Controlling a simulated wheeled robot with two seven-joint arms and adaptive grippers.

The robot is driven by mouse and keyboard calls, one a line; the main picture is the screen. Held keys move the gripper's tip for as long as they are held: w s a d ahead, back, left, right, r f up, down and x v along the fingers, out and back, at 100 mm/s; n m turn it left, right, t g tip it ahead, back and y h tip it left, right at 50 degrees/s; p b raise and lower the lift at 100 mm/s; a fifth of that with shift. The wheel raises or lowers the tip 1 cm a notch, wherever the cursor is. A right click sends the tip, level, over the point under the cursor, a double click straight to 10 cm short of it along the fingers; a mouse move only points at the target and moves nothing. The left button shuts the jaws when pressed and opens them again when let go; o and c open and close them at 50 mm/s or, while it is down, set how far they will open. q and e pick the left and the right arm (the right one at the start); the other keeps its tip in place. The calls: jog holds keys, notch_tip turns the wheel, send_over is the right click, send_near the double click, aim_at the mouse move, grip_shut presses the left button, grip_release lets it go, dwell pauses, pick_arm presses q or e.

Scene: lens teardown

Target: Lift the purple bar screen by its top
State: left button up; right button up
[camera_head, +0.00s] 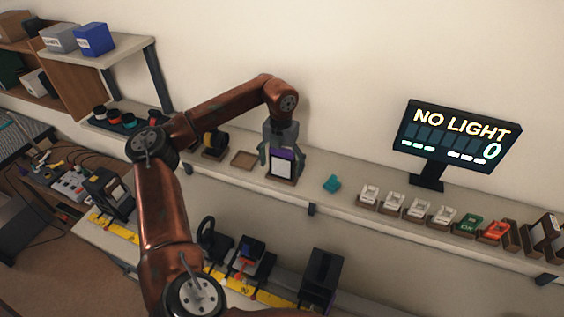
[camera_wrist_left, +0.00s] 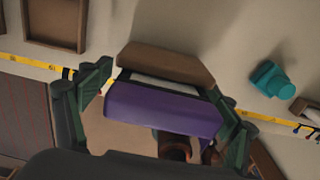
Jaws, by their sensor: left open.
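The purple bar screen (camera_head: 282,167) stands on the wall shelf, a white panel with a purple bar along its top. In the left wrist view its purple top bar (camera_wrist_left: 163,109) lies across the middle, with a strip of white and a brown wooden base behind it. My left gripper (camera_head: 281,163) reaches down over the screen from above. In the left wrist view its green-padded fingers (camera_wrist_left: 160,88) are open, one on each side of the screen. Whether either pad touches it I cannot tell. My right gripper is not in view.
An empty wooden tray (camera_head: 243,159) is left of the screen and a small teal piece (camera_head: 332,184) is right of it. Several small trays with white parts (camera_head: 393,204) line the shelf further right. A display (camera_head: 456,137) reads "NO LIGHT 0". A lower bench holds dark fixtures (camera_head: 321,277).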

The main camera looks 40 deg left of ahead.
pick_arm(q)
jog(key=shift+c, duration=0.2)
jog(key=c, duration=1.3)
jog(key=shift+r, duration=0.15)
